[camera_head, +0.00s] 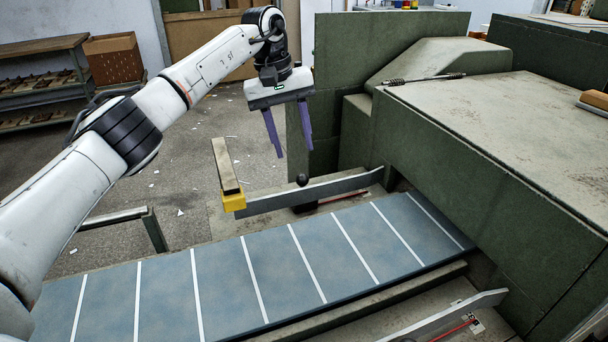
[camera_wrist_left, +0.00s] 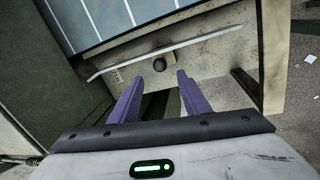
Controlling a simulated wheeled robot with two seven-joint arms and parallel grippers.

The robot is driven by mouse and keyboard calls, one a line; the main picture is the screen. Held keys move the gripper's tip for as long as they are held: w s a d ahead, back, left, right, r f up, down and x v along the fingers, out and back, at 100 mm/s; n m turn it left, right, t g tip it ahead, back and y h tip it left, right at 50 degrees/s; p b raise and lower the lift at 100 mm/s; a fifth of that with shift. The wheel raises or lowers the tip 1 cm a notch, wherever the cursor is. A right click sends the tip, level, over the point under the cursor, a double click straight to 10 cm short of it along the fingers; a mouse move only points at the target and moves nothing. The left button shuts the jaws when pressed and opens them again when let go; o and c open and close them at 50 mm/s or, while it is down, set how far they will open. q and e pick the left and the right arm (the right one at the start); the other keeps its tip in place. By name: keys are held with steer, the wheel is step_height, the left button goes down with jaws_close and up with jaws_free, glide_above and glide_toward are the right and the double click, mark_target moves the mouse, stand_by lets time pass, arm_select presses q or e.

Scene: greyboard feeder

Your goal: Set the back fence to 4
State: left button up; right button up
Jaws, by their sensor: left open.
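The back fence (camera_head: 340,187) is a long pale metal bar along the far edge of the blue belt; it also shows in the left wrist view (camera_wrist_left: 205,41). Its round black knob (camera_head: 302,179) stands on a dark block on the far ledge, and shows in the left wrist view (camera_wrist_left: 159,65) just beyond the fingertips. A red pointer (camera_head: 345,196) lies beside the fence; no scale number is readable. My left gripper (camera_head: 296,153) is open and empty, purple fingers pointing down, above the knob and apart from it. My right gripper is not in view.
The blue belt (camera_head: 270,262) with white lines runs across the front. A second fence (camera_head: 450,314) with a red pointer (camera_head: 455,330) lies on the near side. The green machine housing (camera_head: 460,180) blocks the right. A yellow-ended beam (camera_head: 234,201) stands left of the knob.

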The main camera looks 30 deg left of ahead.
mark_target(301, 175)
arm_select(q)
steer(key=f, duration=0.3)
steer(key=d+f, duration=0.1)
steer(key=f, duration=0.1)
steer(key=w+f, duration=0.1)
steer(key=f, duration=0.2)
steer(key=shift+d+f, duration=0.2)
steer(key=shift+f, duration=0.1)
